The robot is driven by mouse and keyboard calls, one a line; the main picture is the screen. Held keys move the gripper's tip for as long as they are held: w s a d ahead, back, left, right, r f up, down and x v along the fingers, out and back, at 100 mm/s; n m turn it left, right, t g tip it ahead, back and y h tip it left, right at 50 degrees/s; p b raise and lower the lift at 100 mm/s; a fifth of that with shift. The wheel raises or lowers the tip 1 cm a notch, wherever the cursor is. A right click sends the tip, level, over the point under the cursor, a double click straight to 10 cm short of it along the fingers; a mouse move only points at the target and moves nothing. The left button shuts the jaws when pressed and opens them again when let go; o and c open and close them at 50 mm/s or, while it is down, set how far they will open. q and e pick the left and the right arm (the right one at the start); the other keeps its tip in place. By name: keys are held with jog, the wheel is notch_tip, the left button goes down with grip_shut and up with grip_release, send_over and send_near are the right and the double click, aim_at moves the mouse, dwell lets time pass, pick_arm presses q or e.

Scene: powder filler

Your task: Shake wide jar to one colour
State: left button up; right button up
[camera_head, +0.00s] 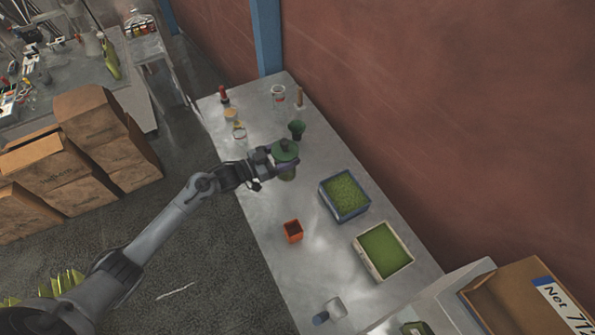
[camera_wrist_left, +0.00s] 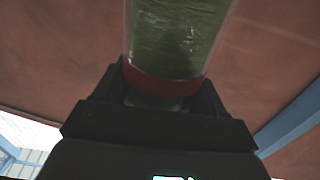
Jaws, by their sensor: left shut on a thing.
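The wide jar (camera_head: 288,174) is in my left gripper (camera_head: 285,162) over the table in the head view. It has a green lid (camera_head: 285,151) on top. My left gripper is shut on the jar. In the left wrist view the jar (camera_wrist_left: 175,35) is clear-walled with green contents and a red band near the gripper (camera_wrist_left: 160,95). The contents look mostly one green, with faint streaks. I cannot tell whether the jar touches the table. My right gripper is not in view.
The grey table (camera_head: 265,205) holds a blue tray (camera_head: 347,215) and a pale tray (camera_head: 408,247), both with green powder, and an orange cup (camera_head: 292,231). A dark green funnel-shaped cup (camera_head: 296,129) and a glass beaker (camera_head: 278,92) stand farther back.

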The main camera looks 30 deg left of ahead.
pick_arm(q)
jog(key=shift+d+r, duration=0.15)
jog(key=shift+d, duration=0.2)
jog(key=d+p, duration=0.2)
jog(key=d, duration=0.6)
jog(key=a, duration=0.4)
jog(key=shift+a+b, duration=0.15)
jog(key=shift+b, duration=0.2)
